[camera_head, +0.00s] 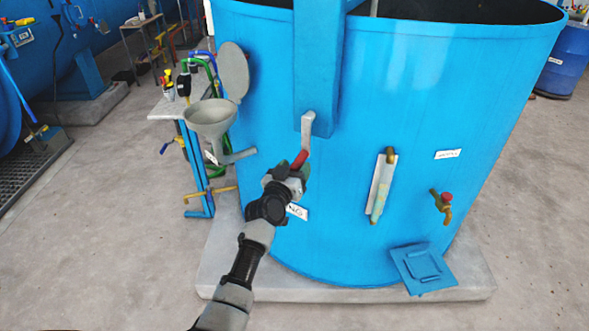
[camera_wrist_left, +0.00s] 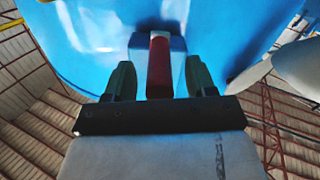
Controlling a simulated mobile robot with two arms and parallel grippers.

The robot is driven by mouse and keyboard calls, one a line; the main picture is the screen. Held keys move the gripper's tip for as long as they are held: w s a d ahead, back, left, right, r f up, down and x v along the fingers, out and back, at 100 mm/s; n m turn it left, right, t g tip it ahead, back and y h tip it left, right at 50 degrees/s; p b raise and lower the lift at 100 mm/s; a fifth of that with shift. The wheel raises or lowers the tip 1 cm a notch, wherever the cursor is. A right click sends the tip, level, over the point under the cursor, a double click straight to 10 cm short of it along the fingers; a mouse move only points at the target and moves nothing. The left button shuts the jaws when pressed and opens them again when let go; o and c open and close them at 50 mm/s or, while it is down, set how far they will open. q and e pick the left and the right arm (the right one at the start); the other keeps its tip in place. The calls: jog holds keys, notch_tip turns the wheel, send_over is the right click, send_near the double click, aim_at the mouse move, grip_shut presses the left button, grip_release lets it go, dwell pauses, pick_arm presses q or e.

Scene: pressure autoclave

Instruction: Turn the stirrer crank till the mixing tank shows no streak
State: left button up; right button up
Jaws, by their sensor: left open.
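The blue mixing tank (camera_head: 440,90) stands upright in the middle of the head view. Its crank has a grey arm (camera_head: 307,125) on the tank front and a red handle (camera_head: 300,159). My left gripper (camera_head: 293,168) is at the handle. In the left wrist view, the red handle (camera_wrist_left: 159,68) stands between the two dark green fingers of my left gripper (camera_wrist_left: 159,75), with gaps on both sides. A sight gauge (camera_head: 382,187) on the tank front shows pale and greenish colouring; I cannot clearly make out a streak. My right gripper is not in view.
A grey funnel (camera_head: 210,117) with a raised lid (camera_head: 233,70) stands left of the tank. A red-knobbed tap (camera_head: 442,204) and a blue hatch plate (camera_head: 424,268) are at the lower right. The concrete plinth (camera_head: 350,293) edges the tank; floor in front is clear.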

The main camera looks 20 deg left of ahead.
pick_arm(q)
jog(key=shift+c, duration=0.5)
grip_shut()
jog(key=shift+a, duration=0.15)
jog(key=w+a+r+m+p, duration=0.1)
jog(key=a+r+m+p, duration=0.4)
jog(key=a+r+m, duration=0.5)
jog(key=shift+r+m, duration=0.2)
jog(key=shift+m, duration=3.8)
